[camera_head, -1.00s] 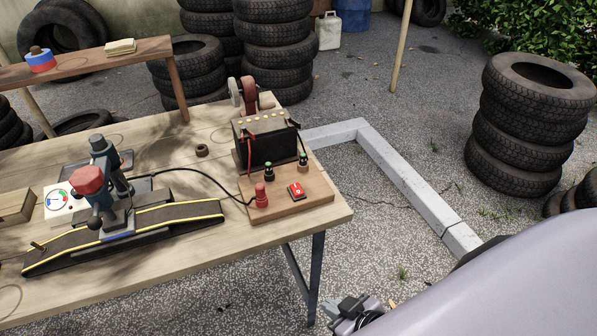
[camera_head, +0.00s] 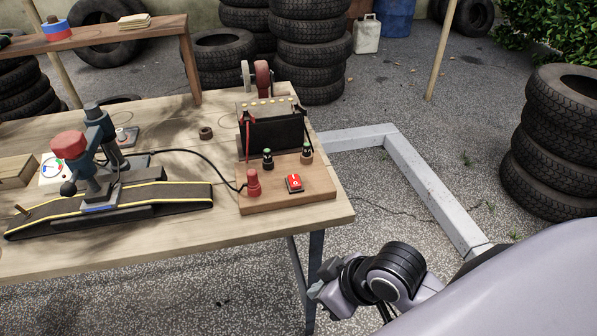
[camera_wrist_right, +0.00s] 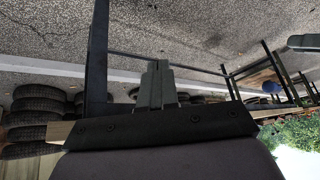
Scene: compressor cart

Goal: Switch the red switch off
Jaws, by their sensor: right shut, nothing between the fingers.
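The red switch (camera_head: 294,183) sits on a wooden board (camera_head: 285,203) at the table's near right corner. It is a small red rocker with a pale mark; its tilt is too small to tell. My right gripper (camera_head: 316,288) is low in front of the table's right end, beside the table leg and below the tabletop, well apart from the switch. In the right wrist view, its fingers (camera_wrist_right: 155,82) are together with nothing between them. The switch does not show in that view. My left gripper is not in view.
On the board, a red plug-like knob (camera_head: 253,183), two dark terminals and a black battery (camera_head: 270,132) stand close around the switch. The table's right edge (camera_head: 345,200) lies between gripper and switch.

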